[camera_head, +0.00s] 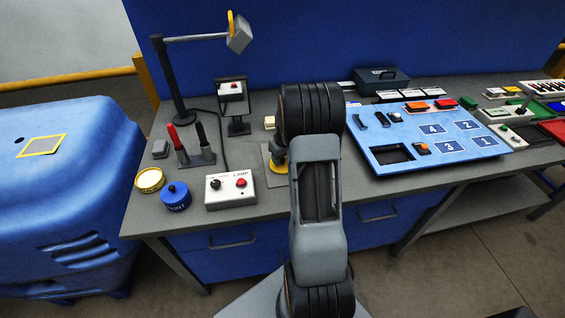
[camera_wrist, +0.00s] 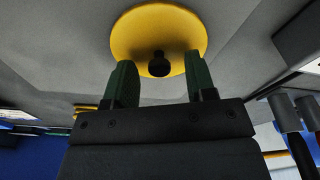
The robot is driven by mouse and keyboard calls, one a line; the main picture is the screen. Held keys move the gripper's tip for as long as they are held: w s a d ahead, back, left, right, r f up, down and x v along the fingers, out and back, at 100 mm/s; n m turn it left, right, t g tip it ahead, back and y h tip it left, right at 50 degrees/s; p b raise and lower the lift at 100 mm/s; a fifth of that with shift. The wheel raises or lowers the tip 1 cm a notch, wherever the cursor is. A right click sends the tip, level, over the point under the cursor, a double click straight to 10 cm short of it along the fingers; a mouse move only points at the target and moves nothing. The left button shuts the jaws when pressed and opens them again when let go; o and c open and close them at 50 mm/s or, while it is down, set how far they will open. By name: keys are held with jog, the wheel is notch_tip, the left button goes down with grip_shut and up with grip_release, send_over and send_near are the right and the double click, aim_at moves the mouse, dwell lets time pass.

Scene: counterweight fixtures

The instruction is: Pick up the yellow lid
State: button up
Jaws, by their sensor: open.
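The yellow lid (camera_wrist: 150,28) is a round disc with a black knob (camera_wrist: 159,66) at its middle, lying on a grey surface in the wrist view. My gripper (camera_wrist: 161,62) is open, its two green fingers apart. In the picture the knob shows between the fingertips, with a gap on each side; I cannot tell how near in depth they are. In the head view part of a yellow disc, likely the lid (camera_head: 275,168), shows beside my arm, which hides the rest and most of the gripper.
To the left on the workbench (camera_head: 215,165) stand a yellow-rimmed tin (camera_head: 149,181), a blue paint can (camera_head: 175,197) and a lamp switch box (camera_head: 231,191). A tool stand (camera_head: 197,157) is behind them. A blue panel (camera_head: 440,146) lies on the right.

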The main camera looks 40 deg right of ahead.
jog(key=shift+f, duration=0.15)
jog(key=shift+c, duration=0.5)
grip_shut()
